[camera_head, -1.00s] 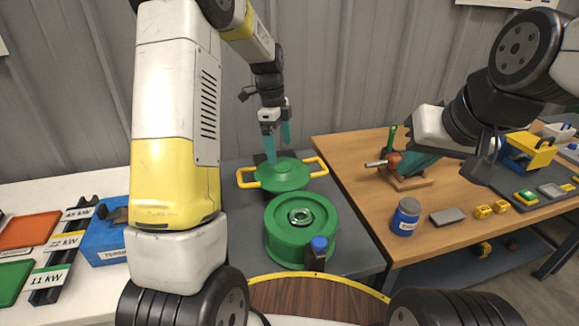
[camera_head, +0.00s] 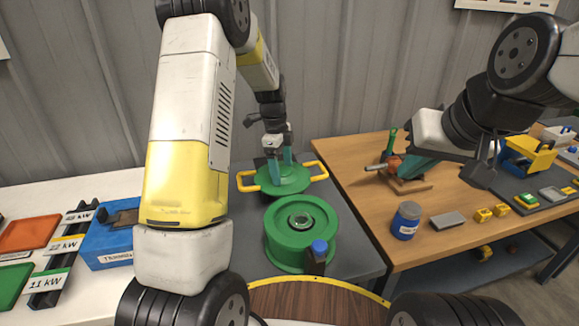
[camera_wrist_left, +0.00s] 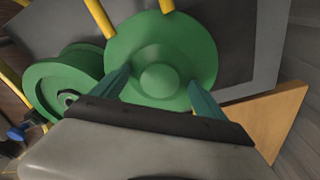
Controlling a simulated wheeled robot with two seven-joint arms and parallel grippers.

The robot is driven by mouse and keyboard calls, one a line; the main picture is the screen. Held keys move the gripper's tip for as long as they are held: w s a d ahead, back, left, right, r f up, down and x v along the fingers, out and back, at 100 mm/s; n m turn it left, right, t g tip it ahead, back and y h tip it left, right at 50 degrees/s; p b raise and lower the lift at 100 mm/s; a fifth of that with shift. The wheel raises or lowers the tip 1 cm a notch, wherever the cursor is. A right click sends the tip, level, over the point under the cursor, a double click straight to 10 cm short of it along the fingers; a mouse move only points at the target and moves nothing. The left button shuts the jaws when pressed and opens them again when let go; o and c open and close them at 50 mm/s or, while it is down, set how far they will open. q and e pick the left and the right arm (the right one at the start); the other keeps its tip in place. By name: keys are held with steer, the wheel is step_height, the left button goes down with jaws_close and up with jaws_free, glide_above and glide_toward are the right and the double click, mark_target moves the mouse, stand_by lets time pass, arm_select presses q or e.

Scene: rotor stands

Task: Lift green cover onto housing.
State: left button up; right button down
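The green cover (camera_head: 283,180) is a round lid with two yellow handles, lying on the dark grey bench behind the housing. The green housing (camera_head: 285,247) is a round drum with a metal ring in its middle, apart from the cover. My left gripper (camera_head: 281,161) is just above the cover, pointing down. In the left wrist view its teal fingers (camera_wrist_left: 160,92) are spread, one on each side of the cover's central knob (camera_wrist_left: 160,77), with gaps visible. My right gripper (camera_head: 405,168) is beside a small wooden stand (camera_head: 408,184) on the right table; its fingertips are partly hidden.
A blue-capped object (camera_head: 316,257) stands against the housing's front. A blue jar (camera_head: 405,221), a grey block (camera_head: 447,220) and small yellow parts are on the wooden table (camera_head: 350,160). A blue bin (camera_head: 108,240) stands on the left. A corrugated wall is close behind.

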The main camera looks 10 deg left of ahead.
arm_select(q)
steer(key=shift+w+r, duration=0.1)
steer(key=c, duration=1)
steer(key=shift+o, duration=0.2)
steer(key=shift+r, duration=0.1)
